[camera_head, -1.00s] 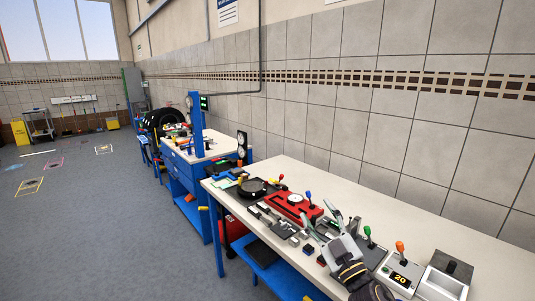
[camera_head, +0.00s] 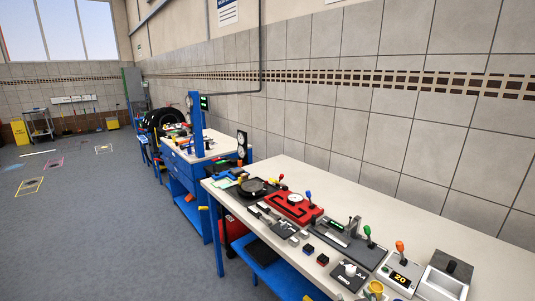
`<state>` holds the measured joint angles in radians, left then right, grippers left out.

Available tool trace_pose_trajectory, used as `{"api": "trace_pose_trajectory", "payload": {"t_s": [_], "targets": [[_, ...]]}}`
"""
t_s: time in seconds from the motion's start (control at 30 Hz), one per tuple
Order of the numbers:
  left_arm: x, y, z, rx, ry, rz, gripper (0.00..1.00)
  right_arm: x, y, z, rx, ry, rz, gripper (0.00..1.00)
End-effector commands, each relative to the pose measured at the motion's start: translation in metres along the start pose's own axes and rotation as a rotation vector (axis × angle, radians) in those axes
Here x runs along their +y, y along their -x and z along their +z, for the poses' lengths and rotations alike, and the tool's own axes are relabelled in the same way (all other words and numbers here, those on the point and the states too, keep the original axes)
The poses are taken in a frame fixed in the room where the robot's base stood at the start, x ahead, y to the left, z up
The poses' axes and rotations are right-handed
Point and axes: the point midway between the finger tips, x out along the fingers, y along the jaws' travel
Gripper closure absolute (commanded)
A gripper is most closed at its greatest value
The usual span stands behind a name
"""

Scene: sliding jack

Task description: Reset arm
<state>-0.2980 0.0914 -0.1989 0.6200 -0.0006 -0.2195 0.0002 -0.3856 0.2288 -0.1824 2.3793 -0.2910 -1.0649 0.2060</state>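Neither of my grippers is in the head view. On the white workbench (camera_head: 440,225), a long dark device (camera_head: 345,242) with a raised grey upright part (camera_head: 354,227) lies near the middle of the bench; this may be the sliding jack, but I cannot tell for sure. A smaller dark plate with a light grey knob (camera_head: 349,269) lies in front of it, near the bench's front edge.
A red fixture (camera_head: 294,207), a black round dial base (camera_head: 252,187), a grey box reading 20 (camera_head: 400,278), a light grey box with a black knob (camera_head: 447,275) and a yellow ring-like item (camera_head: 376,288) crowd the bench. The back right bench strip is clear.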

Motion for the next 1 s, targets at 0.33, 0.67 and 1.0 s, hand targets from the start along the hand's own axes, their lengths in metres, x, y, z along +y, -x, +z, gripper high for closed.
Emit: {"api": "trace_pose_trajectory", "payload": {"t_s": [0.33,0.67,1.0], "targets": [[-0.001,0.0,0.0,0.0,0.0,-0.001,0.59,-0.024,0.038,0.1,-0.373,-0.015,-0.125,0.45],[0.012,0.0,-0.003,0.003,0.006,0.012,0.59,-0.038,0.068,0.142,-0.546,-0.007,-0.212,0.45],[0.01,0.0,-0.002,0.002,0.005,0.01,0.59,-0.049,0.075,0.169,-0.635,0.002,-0.263,0.45]]}}
